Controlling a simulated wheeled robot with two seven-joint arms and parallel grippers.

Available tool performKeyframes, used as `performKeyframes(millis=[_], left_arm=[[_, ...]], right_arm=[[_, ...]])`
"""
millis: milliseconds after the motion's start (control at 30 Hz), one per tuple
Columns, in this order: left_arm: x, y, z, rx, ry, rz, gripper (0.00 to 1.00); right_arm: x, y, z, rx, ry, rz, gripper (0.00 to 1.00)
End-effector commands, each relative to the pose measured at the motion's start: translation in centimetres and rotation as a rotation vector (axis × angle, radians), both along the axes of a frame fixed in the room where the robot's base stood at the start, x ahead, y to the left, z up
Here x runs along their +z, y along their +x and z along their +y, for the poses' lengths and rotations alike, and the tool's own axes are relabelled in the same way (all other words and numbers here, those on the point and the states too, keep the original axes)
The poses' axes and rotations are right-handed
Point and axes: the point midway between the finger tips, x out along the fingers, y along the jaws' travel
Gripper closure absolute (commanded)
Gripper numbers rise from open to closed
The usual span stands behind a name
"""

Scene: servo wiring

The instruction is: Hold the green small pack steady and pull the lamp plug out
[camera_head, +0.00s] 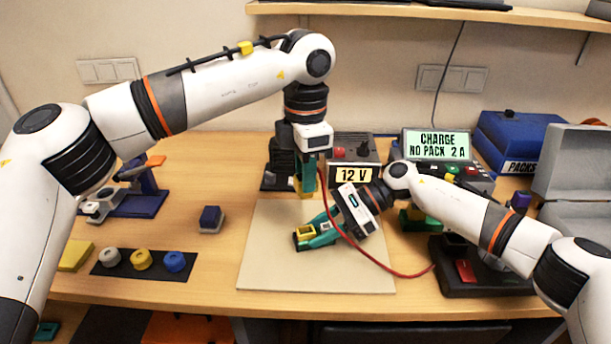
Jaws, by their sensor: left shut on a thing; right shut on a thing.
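My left gripper (308,176) hangs above the beige mat's back part, its green fingers shut on a small yellow piece (297,187), which looks like the lamp plug. A red cable (349,240) runs down from beside this gripper and curves right. My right gripper (313,236) is lower and nearer, over the middle of the mat, shut on what looks like the green small pack with a yellow socket end (306,231). Its fingers are green too, so the pack's outline is hard to tell. The two yellow parts are visibly apart.
The beige mat (265,270) is otherwise clear. Behind stand a 12 V box (352,174) and a charger reading NO PACK (437,145). A black base with red (480,285) is right, partly hidden. A dark blue block (210,218) and a strip of round pieces (142,260) lie left.

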Motion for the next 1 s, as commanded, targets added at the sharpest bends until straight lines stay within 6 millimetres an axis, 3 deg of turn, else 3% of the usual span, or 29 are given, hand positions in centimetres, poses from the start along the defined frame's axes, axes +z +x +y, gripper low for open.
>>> performKeyframes(millis=[33,200,567,1000], left_arm=[[0.0,0.0,0.0,0.000,0.000,0.000,0.96],[0.0,0.0,0.0,0.000,0.000,0.000,0.96],[0.0,0.0,0.0,0.000,-0.001,0.000,0.96],[0.0,0.0,0.0,0.000,-0.001,0.000,0.96]], right_arm=[[-0.1,0.0,0.0,0.000,-0.001,0.001,0.64],[-0.1,0.0,0.0,0.000,-0.001,0.001,0.40],[0.3,0.2,-0.6,-0.001,-0.001,-0.001,0.40],[4.4,2.5,-7.8,-0.003,-0.001,0.000,0.40]])
